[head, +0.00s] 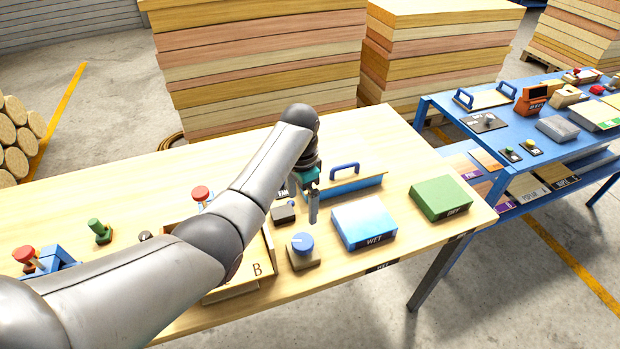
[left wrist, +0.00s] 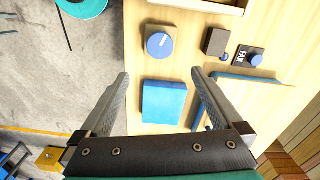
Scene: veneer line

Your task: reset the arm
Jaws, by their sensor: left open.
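My left arm reaches in from the left across the wooden table in the head view. My left gripper (head: 313,206) hangs at its end, pointing down, above the table between the blue knob and the blue-handled board. In the left wrist view its two fingers (left wrist: 160,77) are spread wide with nothing between them. Beyond the fingertips I see the blue knob on its wooden base (left wrist: 159,44) and the blue WET block (left wrist: 163,103). The gripper appears to touch nothing. My right gripper is in neither view.
The blue knob (head: 302,244), WET block (head: 363,225), green DRY block (head: 441,198) and blue-handled board (head: 345,186) surround the gripper. A wooden box marked B (head: 258,269) is partly under my arm. Red-topped button (head: 201,193) stands behind it. Blue bench (head: 470,130) at right.

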